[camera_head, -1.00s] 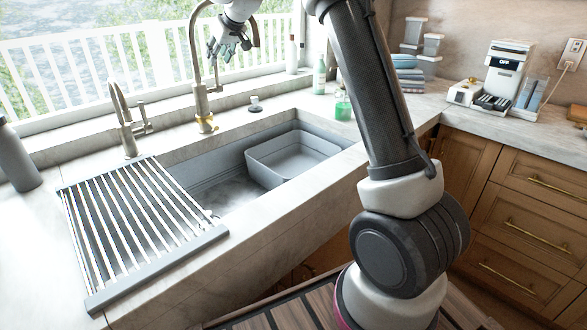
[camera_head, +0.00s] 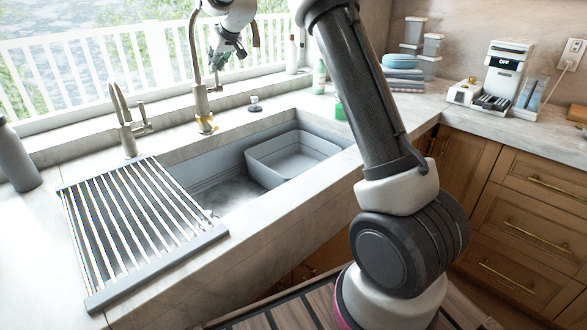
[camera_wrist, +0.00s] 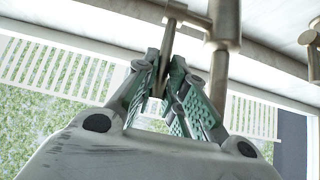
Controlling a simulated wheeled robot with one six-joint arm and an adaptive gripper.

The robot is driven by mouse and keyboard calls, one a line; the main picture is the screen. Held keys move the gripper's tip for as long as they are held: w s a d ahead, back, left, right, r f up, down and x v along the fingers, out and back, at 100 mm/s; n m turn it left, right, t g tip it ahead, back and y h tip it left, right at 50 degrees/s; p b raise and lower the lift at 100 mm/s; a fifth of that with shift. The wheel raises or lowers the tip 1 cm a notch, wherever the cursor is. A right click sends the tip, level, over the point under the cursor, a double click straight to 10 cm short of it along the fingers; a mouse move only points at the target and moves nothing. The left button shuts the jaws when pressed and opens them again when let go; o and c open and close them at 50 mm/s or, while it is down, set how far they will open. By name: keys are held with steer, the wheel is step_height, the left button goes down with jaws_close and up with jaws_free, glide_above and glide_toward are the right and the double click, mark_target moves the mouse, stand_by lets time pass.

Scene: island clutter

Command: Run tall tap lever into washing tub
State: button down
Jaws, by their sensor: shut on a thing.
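The tall tap (camera_head: 201,104) is a bronze column behind the sink, and its spout top is cut off by the frame. Its thin side lever (camera_wrist: 168,47) stands between the green finger pads in the wrist view, beside the tap column (camera_wrist: 222,60). My gripper (camera_wrist: 172,92) is shut on that lever. In the head view my gripper (camera_head: 217,62) is just right of the tap column. The washing tub (camera_head: 264,170) is a grey open tub in the right part of the sink. No water shows running into it.
A second, shorter tap (camera_head: 127,128) stands to the left. A slatted drying rack (camera_head: 140,225) covers the sink's left part. A small dark-topped item (camera_head: 255,104) sits behind the sink. A green sponge-like item (camera_head: 340,108) and a bottle (camera_head: 319,76) are to the right.

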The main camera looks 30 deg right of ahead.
steer(key=shift+s+t, duration=0.3)
steer(key=shift+w+a, duration=0.1)
steer(key=shift+w, duration=0.2)
steer(key=shift+s+f+t+y, duration=0.2)
steer(key=shift+s+t+y, duration=0.2)
steer(key=shift+s+t, duration=0.35)
steer(key=shift+s+f, duration=0.1)
steer(key=shift+s, duration=0.05)
stand_by(6.5)
